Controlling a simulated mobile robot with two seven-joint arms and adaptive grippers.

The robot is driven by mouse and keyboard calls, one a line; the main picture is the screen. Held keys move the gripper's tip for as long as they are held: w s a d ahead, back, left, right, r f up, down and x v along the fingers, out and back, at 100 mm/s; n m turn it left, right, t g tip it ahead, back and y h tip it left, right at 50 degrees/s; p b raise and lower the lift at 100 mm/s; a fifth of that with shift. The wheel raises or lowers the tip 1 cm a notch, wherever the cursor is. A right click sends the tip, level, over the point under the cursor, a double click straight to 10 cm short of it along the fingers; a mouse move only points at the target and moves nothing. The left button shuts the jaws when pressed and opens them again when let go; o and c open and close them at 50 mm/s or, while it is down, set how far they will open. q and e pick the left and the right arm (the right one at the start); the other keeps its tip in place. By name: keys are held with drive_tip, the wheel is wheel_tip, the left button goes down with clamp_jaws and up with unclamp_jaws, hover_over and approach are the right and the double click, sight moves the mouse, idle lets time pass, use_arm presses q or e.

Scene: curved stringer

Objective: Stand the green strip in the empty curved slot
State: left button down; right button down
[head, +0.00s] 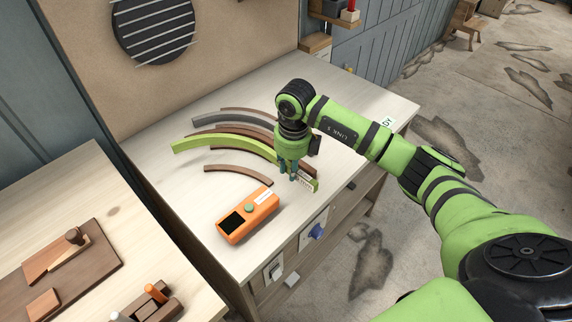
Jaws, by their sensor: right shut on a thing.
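The green strip (222,142) is a long curved band, seen at the bench in the head view. Its left end stands out toward the left and its right end shows past my gripper. My right gripper (288,174) points down and is shut on the strip near its right end. Brown curved rails (238,170) lie on the bench around the strip, with a grey curved strip (225,122) behind it. The empty slot is hard to make out behind the green strip. I cannot tell whether the strip touches the rails. My left gripper is out of view.
An orange device (247,215) with a dark screen lies on the bench (190,200) in front of the rails. A second bench (90,200) at the lower left holds wooden blocks. A dark round panel (154,27) hangs on the back wall. The bench's left part is clear.

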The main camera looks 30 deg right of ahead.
sight(291, 189)
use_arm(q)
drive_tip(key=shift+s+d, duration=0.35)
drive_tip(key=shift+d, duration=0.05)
use_arm(e)
drive_tip(key=shift+s, duration=0.15)
